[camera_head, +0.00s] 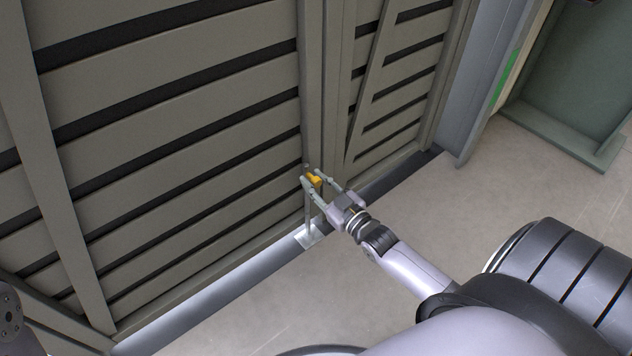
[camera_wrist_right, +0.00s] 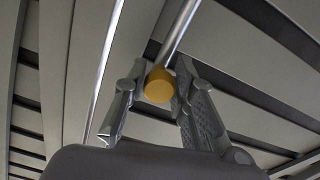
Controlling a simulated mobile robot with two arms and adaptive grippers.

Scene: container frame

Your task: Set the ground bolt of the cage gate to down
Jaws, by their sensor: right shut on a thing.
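The cage gate (camera_head: 190,130) is a grey-brown slatted panel that fills the left and middle of the head view. The ground bolt has a yellow knob (camera_head: 314,179) near the gate's lower edge, and its rod runs down toward a pale plate (camera_head: 308,236) at the floor. My right gripper (camera_head: 318,180) is shut on the yellow knob. In the right wrist view the knob (camera_wrist_right: 159,86) sits between the two fingers, with a shiny rod (camera_wrist_right: 178,35) behind it. Whether the rod's lower end enters the floor cannot be told. My left gripper is not in view.
A second slatted panel (camera_head: 400,80) stands right of the gate post. A dark floor strip (camera_head: 400,175) runs along the gate's foot. A green-grey frame (camera_head: 570,75) stands at the upper right. The floor (camera_head: 500,190) between is clear.

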